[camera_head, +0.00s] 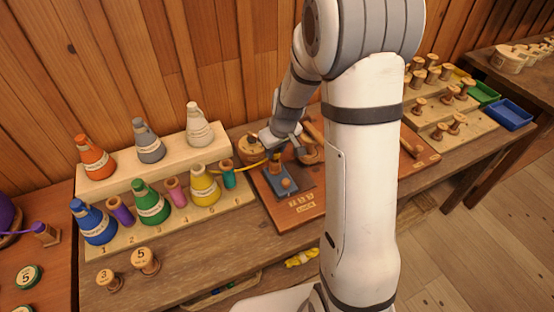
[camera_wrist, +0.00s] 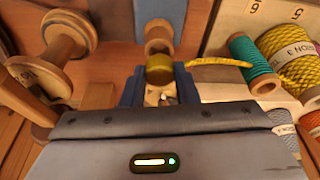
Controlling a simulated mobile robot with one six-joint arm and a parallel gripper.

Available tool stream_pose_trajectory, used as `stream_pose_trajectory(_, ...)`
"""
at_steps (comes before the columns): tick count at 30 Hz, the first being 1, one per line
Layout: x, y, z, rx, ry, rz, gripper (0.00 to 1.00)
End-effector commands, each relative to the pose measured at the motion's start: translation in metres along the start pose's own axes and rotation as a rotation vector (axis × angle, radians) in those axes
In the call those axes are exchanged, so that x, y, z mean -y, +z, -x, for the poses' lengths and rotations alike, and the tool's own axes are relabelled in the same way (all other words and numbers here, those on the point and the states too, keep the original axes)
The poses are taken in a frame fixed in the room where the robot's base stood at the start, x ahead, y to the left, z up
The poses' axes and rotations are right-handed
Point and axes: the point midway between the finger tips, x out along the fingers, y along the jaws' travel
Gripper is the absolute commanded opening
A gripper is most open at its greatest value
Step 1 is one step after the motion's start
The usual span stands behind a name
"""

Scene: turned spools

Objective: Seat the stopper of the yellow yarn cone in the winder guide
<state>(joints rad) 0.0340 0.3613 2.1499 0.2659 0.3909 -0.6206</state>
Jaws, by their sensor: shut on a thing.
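The yellow yarn cone (camera_head: 204,190) stands on the front row of the stepped rack. It also shows at the right of the wrist view (camera_wrist: 288,55). My gripper (camera_head: 275,148) is over the winder board, left of my upright arm link. In the wrist view its fingers (camera_wrist: 159,88) are shut on the yellow stopper (camera_wrist: 159,66). A yellow strand (camera_wrist: 220,62) runs from the stopper to the cone. What looks like the winder guide, a blue plate (camera_head: 272,187) with wooden pegs, lies below the gripper. Beyond the stopper a wooden spool-shaped piece (camera_wrist: 158,36) stands on the blue strip; contact cannot be told.
A teal spool (camera_head: 228,174) stands close to the yellow cone. Blue (camera_head: 92,224), green (camera_head: 149,203), orange, grey and cream cones share the rack. A large wooden spool (camera_wrist: 58,42) stands left in the wrist view. Numbered stoppers (camera_head: 145,262) stand at the front left.

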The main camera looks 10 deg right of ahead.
Motion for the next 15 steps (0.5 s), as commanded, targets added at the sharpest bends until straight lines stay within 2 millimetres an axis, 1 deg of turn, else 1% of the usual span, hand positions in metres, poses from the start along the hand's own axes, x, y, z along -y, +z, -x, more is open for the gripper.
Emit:
stream_pose_trajectory(3, 0.000, 0.002, -0.007, 0.000, 0.000, 0.000, 0.06)
stream_pose_trajectory(15, -0.001, 0.006, -0.022, 0.000, 0.000, -0.001, 0.06)
